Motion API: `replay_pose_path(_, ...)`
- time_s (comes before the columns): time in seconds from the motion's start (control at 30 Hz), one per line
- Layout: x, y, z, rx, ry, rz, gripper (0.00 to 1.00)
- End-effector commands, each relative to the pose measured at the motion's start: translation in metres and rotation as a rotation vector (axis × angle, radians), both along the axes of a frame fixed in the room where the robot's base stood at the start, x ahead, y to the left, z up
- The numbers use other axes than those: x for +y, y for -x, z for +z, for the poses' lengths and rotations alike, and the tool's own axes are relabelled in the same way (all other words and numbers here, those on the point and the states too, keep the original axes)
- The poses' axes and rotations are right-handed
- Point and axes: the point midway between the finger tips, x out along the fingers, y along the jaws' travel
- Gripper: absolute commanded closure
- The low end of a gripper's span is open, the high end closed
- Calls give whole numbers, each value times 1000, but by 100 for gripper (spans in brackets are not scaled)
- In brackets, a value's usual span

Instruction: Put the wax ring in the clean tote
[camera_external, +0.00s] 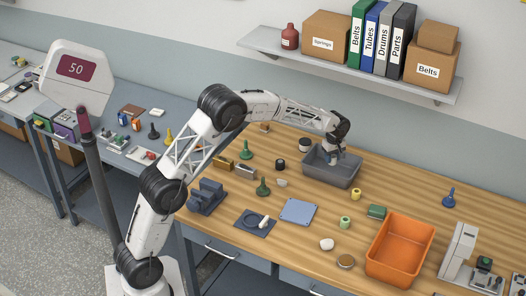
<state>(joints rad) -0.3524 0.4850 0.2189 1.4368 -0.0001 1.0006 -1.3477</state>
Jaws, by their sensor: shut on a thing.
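My gripper (334,158) points down into the grey tote (318,173) at the back middle of the wooden bench. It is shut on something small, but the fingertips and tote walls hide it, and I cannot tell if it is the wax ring. An orange tote (379,270) stands empty at the front right. Neither tote carries a readable mark for clean. A round tan disc with a metal-looking rim (345,261) lies left of the orange tote, beside an off-white lump (327,244).
Small spools stand between the totes, one yellow (356,194) and one green (345,222). A green block (376,212), a blue plate (298,211) and a dark mat (255,222) lie nearby. A grey-white machine (460,258) stands right. A shelf (350,70) hangs behind.

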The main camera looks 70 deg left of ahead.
Motion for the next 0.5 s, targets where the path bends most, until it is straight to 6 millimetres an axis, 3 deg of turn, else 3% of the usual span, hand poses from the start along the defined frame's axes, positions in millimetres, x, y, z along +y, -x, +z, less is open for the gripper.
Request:
replay_pose_path(0.17,0,0,-4,1,0,0,81)
replay_pose_path(0.5,0,0,-41,2,0,0,81)
